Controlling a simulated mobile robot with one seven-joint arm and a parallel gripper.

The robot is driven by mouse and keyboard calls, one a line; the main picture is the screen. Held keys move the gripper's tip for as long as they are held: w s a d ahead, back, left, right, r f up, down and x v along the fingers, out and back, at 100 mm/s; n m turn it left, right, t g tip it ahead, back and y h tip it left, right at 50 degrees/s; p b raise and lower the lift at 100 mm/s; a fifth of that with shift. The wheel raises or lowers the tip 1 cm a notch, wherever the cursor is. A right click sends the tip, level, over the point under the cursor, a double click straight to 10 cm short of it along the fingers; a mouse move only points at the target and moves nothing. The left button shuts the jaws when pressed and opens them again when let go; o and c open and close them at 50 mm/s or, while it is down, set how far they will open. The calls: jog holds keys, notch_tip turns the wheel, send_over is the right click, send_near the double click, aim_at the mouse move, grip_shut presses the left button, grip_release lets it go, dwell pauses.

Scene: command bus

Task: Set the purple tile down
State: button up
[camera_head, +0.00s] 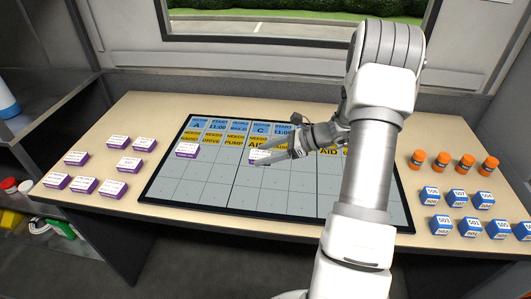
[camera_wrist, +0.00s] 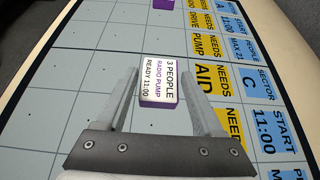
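The purple tile (camera_wrist: 160,80), with a white top face reading "3 PEOPLE RADIO PUMP READY 11:00", is between my fingertips in the wrist view. In the head view the tile (camera_head: 258,156) is at the grid cell just below the yellow AID label of column C, partly hidden by my gripper (camera_head: 262,154). It is at or very near the board (camera_head: 215,184); I cannot tell if it touches.
Another purple tile (camera_head: 187,150) lies on the board under column A. Several purple tiles (camera_head: 83,183) lie on the desk (camera_head: 125,205) at left. Orange bottles (camera_head: 441,160) and several blue blocks (camera_head: 441,224) stand at right. The board's lower left cells are clear.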

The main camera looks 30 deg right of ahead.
jog(key=shift+o, duration=1)
jog(key=shift+r, duration=0.2)
jog(key=p+v, duration=0.2)
jog(key=v, duration=1)
jog(key=shift+a, duration=0.1)
